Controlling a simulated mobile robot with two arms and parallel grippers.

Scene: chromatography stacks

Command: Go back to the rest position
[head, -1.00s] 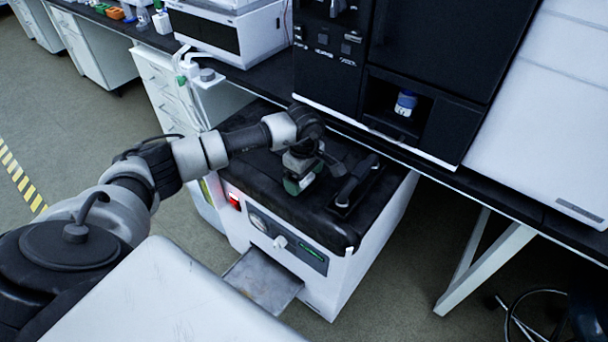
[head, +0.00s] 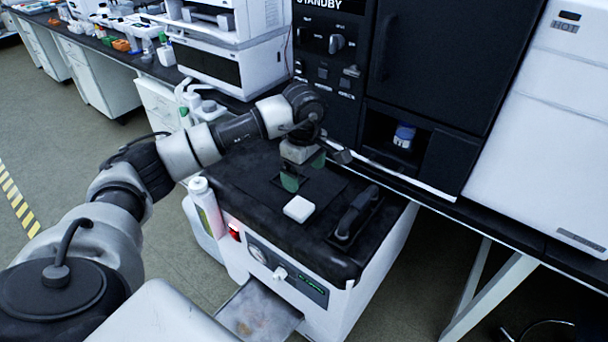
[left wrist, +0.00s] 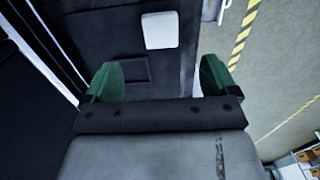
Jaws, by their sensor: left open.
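My left gripper (head: 303,170) hangs over the black top (head: 240,172) of a white floor-standing unit in the head view. Its green fingers are apart with nothing between them, and they also show in the left wrist view (left wrist: 160,82). A small white block (head: 299,208) lies on the black top, just in front of the gripper and apart from it. In the left wrist view the white block (left wrist: 160,30) lies beyond the fingertips. My right gripper is in neither view.
A black handle (head: 355,212) stands on the unit's top to the right. A metal tray (head: 258,310) sticks out at the unit's lower front. A tall black instrument (head: 420,70) stands on the bench behind, with a blue-capped bottle (head: 404,135) in its recess. Open floor lies at left.

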